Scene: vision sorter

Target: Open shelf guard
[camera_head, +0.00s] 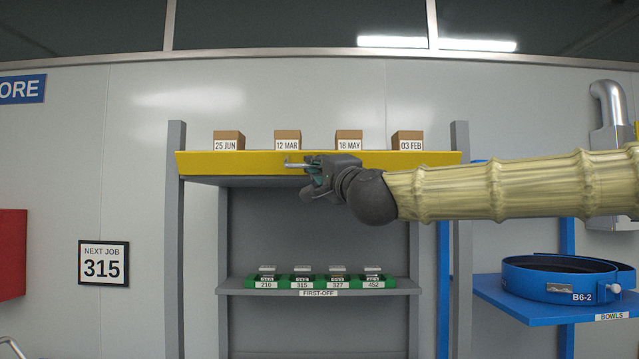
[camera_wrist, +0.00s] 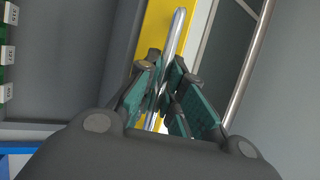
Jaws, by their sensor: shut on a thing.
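The shelf guard (camera_head: 240,164) is a long yellow bar across the front of the upper shelf, between the grey posts. A silver handle (camera_head: 293,163) sits on its front, near the middle. My gripper (camera_head: 314,173) is at the handle, shut on it. In the wrist view the handle (camera_wrist: 179,30) runs between the teal finger pads of my gripper (camera_wrist: 166,100). A strip of the yellow guard (camera_wrist: 153,32) shows behind it. My fingers hide part of the handle in both views.
Several brown date-labelled boxes (camera_head: 288,139) stand behind the guard. Below, a grey shelf (camera_head: 235,290) bears several green trays (camera_head: 302,282) with numbered labels. At right, a blue bowl (camera_head: 545,280) stands on a blue shelf (camera_head: 520,308). My arm extends from the right in front of the guard.

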